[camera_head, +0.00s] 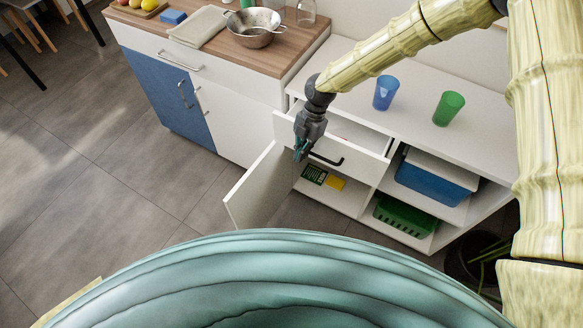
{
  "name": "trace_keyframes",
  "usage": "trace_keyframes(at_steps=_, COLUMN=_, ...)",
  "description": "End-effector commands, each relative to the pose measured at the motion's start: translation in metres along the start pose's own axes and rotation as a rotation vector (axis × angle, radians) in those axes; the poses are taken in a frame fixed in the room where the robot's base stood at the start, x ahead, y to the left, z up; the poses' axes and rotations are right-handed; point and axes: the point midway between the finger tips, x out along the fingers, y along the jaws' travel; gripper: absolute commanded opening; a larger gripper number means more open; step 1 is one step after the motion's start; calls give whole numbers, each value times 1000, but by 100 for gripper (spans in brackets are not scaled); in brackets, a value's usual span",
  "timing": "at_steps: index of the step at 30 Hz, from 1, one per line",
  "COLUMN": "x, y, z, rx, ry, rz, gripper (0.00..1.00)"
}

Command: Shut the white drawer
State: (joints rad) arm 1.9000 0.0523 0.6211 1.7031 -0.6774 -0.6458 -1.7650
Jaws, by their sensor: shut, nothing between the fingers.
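The white drawer (345,155) is in the low white cabinet and stands partly open, with a gap showing behind its front. A dark bar handle (326,159) is on its front. My gripper (300,156) is shut and empty, pointing down at the left part of the drawer front. I cannot tell whether it touches the drawer. My gripper and wrist hide part of the drawer's left side.
A white door (262,185) below the drawer stands open toward the floor. A blue cup (385,93) and a green cup (448,108) stand on the cabinet top (415,122). Blue (432,182) and green (403,216) bins fill the right shelves.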

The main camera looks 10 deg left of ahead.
Motion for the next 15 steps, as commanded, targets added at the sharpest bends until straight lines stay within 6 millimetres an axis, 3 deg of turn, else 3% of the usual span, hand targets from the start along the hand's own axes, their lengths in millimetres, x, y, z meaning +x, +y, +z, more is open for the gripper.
trace_keyframes(at_steps=4, x=-6, y=4, z=19, rx=0, ry=0, rz=2, gripper=0)
trace_keyframes(at_steps=15, x=-7, y=4, z=22, rx=-2, ry=0, rz=0, gripper=0)
